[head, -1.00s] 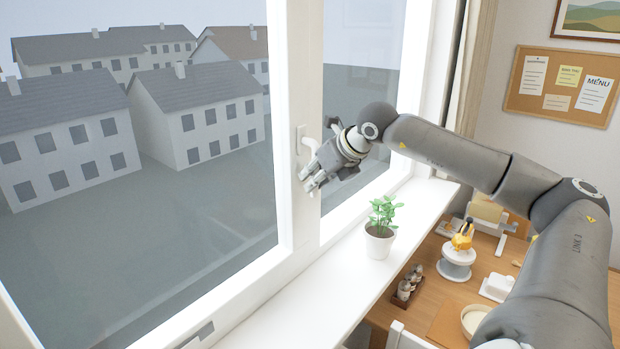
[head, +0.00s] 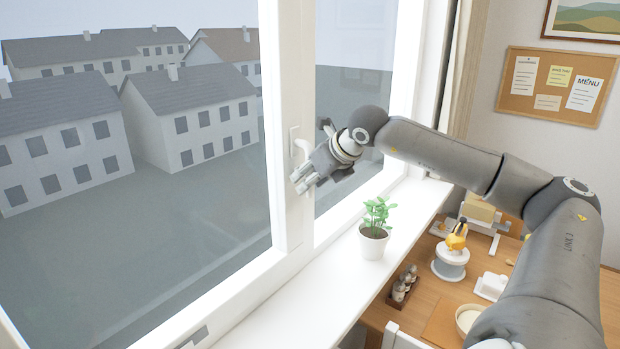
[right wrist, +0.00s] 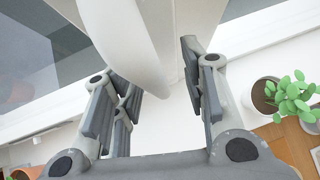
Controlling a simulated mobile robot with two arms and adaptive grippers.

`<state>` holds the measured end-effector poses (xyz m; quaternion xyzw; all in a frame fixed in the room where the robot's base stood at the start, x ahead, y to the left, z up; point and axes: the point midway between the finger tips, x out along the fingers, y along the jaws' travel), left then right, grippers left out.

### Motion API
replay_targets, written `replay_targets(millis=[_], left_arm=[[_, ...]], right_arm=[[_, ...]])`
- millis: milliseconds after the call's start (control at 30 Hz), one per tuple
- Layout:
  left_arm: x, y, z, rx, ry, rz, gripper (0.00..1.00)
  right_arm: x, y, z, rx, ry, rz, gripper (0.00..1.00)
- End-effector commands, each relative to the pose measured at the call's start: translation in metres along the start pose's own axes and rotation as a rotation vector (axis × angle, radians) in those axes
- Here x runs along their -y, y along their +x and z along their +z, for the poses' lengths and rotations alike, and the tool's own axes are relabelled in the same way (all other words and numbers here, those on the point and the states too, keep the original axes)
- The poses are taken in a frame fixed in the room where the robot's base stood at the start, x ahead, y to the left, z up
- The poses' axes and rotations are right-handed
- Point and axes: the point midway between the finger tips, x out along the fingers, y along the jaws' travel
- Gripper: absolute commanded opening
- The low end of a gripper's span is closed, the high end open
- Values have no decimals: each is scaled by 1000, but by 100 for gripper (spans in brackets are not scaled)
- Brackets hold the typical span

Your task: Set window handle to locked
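The white window handle (head: 301,147) sits on the white window frame, left of centre in the head view. Its curved lever also fills the top middle of the right wrist view (right wrist: 125,40), with its lower end showing in the gap between my fingers. My right gripper (head: 304,183) is just below and beside the handle, with its fingers pointing at the frame. In the right wrist view its fingers (right wrist: 160,85) are apart, with no visible grip on the lever. Whether a finger touches the lever is unclear. My left gripper is out of view.
A potted plant (head: 374,240) stands on the white sill (head: 318,290), below and right of my right gripper. A wooden table (head: 436,262) lies beyond the sill, bearing a cake stand (head: 450,262) and a spice rack (head: 403,285). The left part of the sill is clear.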

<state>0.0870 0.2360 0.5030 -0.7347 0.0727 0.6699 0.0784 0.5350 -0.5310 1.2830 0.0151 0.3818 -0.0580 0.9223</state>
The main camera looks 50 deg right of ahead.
Motion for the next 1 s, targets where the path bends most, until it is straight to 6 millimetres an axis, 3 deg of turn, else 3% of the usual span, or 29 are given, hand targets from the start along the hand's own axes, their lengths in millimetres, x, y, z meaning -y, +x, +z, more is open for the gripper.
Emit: replay_targets(millis=[267,567,1000], left_arm=[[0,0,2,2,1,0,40],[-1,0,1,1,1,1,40],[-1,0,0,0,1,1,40]], right_arm=[[0,-1,0,0,-1,1,40],[1,-24,1,0,-5,-3,40],[1,-100,1,3,1,-2,40]])
